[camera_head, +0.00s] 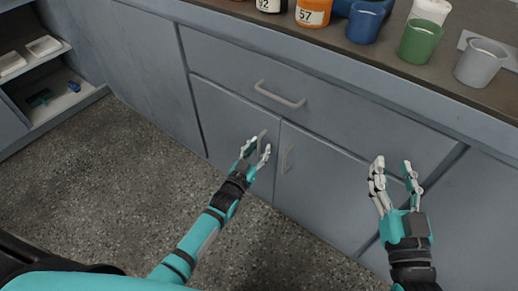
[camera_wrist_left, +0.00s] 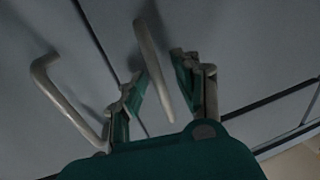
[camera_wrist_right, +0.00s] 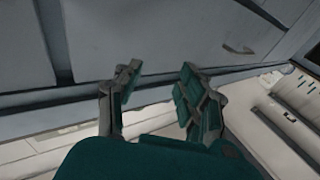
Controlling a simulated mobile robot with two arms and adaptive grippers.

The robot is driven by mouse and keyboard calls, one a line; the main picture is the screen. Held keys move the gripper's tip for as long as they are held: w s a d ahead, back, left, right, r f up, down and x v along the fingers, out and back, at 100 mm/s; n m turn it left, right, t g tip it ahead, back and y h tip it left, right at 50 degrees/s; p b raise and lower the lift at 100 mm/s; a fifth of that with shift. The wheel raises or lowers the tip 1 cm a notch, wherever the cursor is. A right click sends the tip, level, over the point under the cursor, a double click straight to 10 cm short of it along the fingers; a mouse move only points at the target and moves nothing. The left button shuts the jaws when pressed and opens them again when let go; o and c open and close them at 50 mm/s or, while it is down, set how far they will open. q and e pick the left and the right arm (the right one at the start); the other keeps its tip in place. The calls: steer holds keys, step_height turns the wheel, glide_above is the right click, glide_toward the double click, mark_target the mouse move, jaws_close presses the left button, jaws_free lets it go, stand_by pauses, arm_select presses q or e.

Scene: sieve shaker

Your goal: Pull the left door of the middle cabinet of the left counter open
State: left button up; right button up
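The left door (camera_head: 222,125) of the middle cabinet is grey-blue and lies flush, closed. Its slim upright metal handle (camera_head: 262,138) is near the seam to the right door (camera_head: 320,180). My left gripper (camera_head: 255,148) is open at this handle, partly hiding it. In the left wrist view the handle bar (camera_wrist_left: 155,70) stands between the spread fingers, with gaps visible on both sides; contact is not visible. My right gripper (camera_head: 393,166) is open and empty in front of the counter, right of the right door's handle (camera_head: 288,159).
A wide drawer with a horizontal handle (camera_head: 280,95) sits above the doors. The countertop (camera_head: 370,60) carries bottles and cups, including a green cup (camera_head: 419,42) and a grey cup (camera_head: 481,63). The speckled floor (camera_head: 130,175) before the cabinet is clear. Open shelves (camera_head: 45,85) stand at the far left.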

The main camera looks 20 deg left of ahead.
arm_select(q)
jaws_close()
steer(key=shift+s, duration=0.1)
stand_by(0.3)
